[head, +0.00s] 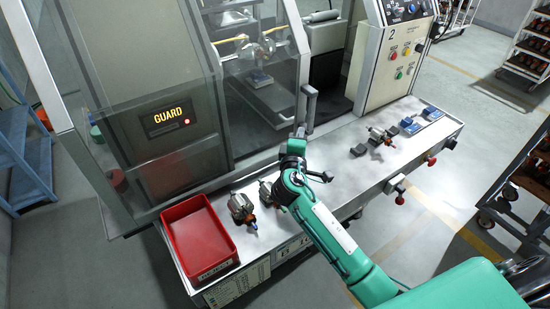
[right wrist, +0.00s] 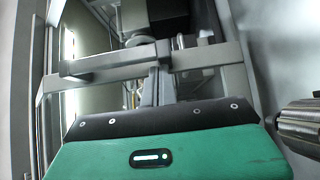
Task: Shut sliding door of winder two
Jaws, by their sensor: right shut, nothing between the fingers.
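Winder two has a control panel (head: 385,75) marked 2. Its glass sliding door (head: 262,105) stands partly open, with an open gap between its right edge and the control panel. A grey upright handle (head: 310,103) is on the door's right edge. My right gripper (head: 300,131) is shut and empty, at the handle's lower left end in the head view; I cannot tell whether it touches. In the right wrist view, my green gripper body fills the bottom and the shut fingers (right wrist: 158,88) point up towards grey frame bars. My left gripper is out of view.
A red bin (head: 198,241) and a motor armature (head: 241,207) are on the metal ledge (head: 340,165) left of my arm. Another armature (head: 380,136) and blue blocks (head: 432,113) lie to the right. A GUARD display (head: 165,120) is on the left panel. Carts stand far right.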

